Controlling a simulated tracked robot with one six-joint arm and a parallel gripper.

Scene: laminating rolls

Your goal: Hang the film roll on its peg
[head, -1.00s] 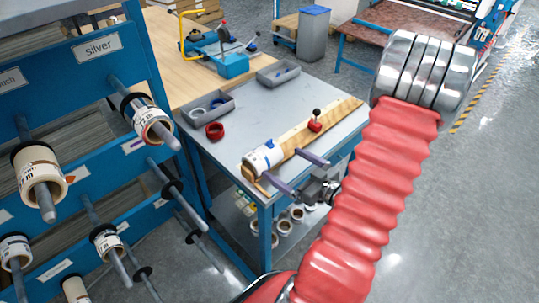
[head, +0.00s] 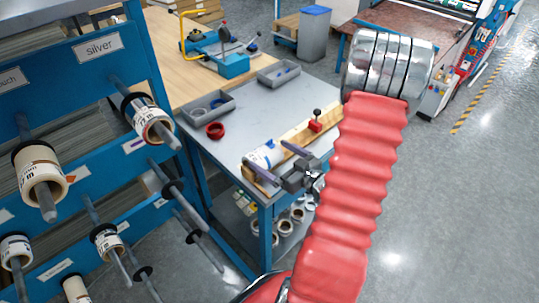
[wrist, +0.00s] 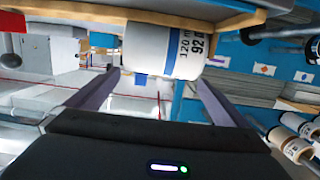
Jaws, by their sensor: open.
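The film roll (head: 265,153), white with a printed label and a blue mark, lies on its side at the near end of a wooden holder (head: 297,133) on the grey bench. In the wrist view the roll (wrist: 165,48) shows its label between and just beyond the fingertips. My gripper (head: 264,156) is open, with one purple-grey finger towards each end of the roll; contact cannot be told. The blue rack at left has several grey pegs. A peg (head: 186,205) with a black disc looks empty; others carry rolls. Which peg belongs to this roll cannot be told.
A roll (head: 150,122) hangs on the peg below the "silver" label (head: 98,46). On the bench are a grey tray (head: 207,107), a red ring (head: 215,131) and a red knobbed piece (head: 316,122). Several rolls stand on the shelf below.

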